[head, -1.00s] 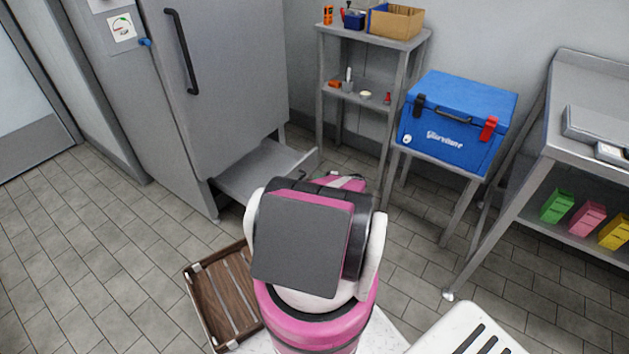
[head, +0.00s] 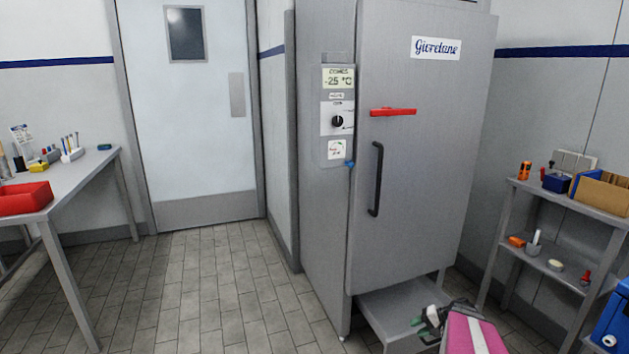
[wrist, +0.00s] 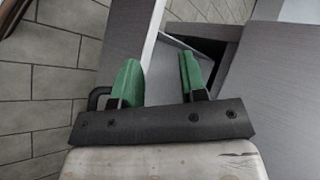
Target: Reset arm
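My gripper (head: 426,328) shows at the lower right of the head view, with green fingers and part of my pink and grey arm behind it. It is just in front of the low grey drawer or step (head: 392,306) under the freezer. In the wrist view my gripper (wrist: 160,78) has its two green fingers apart, with nothing between them. Most of the arm is below the head view's edge.
A tall grey freezer (head: 425,185) with a black handle stands just behind my gripper. A grey shelf rack (head: 562,195) with small items and a blue cooler (head: 612,325) are to the right. A table (head: 75,190) is at the left. The tiled floor (head: 215,290) between is clear.

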